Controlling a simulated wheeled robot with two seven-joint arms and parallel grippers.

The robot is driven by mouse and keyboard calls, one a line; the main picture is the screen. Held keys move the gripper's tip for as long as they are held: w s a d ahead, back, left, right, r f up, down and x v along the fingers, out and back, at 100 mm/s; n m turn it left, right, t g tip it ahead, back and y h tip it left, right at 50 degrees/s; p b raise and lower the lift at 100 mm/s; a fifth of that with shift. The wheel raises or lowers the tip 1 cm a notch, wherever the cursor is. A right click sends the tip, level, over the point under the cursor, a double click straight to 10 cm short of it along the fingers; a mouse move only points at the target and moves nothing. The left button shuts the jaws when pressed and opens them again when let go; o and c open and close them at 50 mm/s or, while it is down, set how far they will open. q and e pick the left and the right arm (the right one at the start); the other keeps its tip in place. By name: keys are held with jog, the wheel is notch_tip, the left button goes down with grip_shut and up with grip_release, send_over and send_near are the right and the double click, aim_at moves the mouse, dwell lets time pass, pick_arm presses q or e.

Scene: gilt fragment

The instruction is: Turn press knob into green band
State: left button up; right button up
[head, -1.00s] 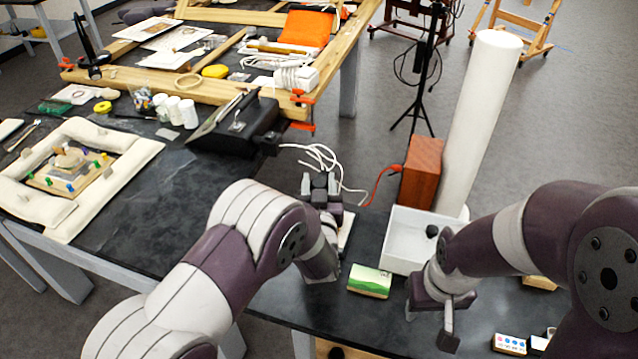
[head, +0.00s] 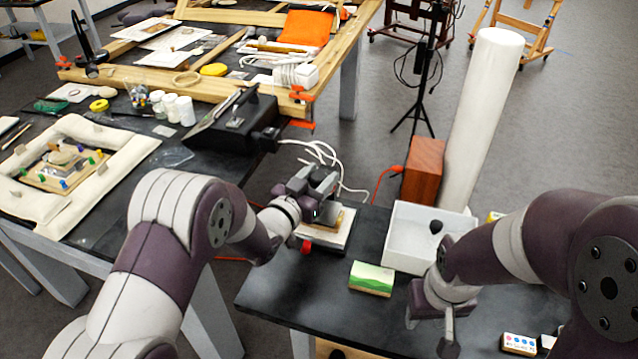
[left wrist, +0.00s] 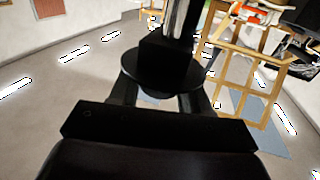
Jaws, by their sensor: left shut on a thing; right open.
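The press (head: 338,243) stands on the dark table, with a white base, a tan plate and a red part at its front left. My left gripper (head: 316,190) is over the press and hides most of its upper part. In the left wrist view, the left gripper (left wrist: 163,92) is shut on a black knob (left wrist: 165,72) with a wide round disc, and a shiny post rises behind it. No green band or pointer on the press can be made out. My right gripper (head: 430,325) is open and empty above the table at the right.
A green-and-white box (head: 371,278) lies right of the press. A white tray (head: 408,258) holding a dark object stands behind it. A brown block (head: 423,172), a tall white roll (head: 482,120) and white cables (head: 318,152) are farther back. Small cards (head: 519,344) lie front right.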

pick_arm(q)
jog(key=m+g+h, duration=0.2)
jog(key=h, duration=0.1)
jog(key=shift+w+a+m+g, duration=0.1)
jog(key=shift+m+g, duration=0.2)
jog(key=shift+m, duration=0.1)
pick_arm(e)
jog(key=shift+f, duration=0.4)
pick_arm(q)
jog(key=m+g+h, duration=0.4)
jog(key=g, duration=0.2)
jog(key=shift+m+b, duration=0.3)
jog(key=m+g+h, duration=0.1)
jog(key=m+g, duration=0.2)
jog(key=g, duration=0.1)
jog(key=shift+f+g+b, duration=0.1)
jog(key=shift+g+b, duration=0.25)
jog(key=shift+g, duration=0.05)
pick_arm(e)
jog(key=shift+f, duration=0.4)
pick_arm(q)
jog(key=shift+m+g, duration=0.7)
jog(key=shift+g, duration=0.4)
pick_arm(e)
jog(key=shift+f, duration=0.25)
pick_arm(q)
jog(key=shift+g, duration=0.3)
jog(key=o, duration=0.9)
jog(key=shift+o, duration=0.2)
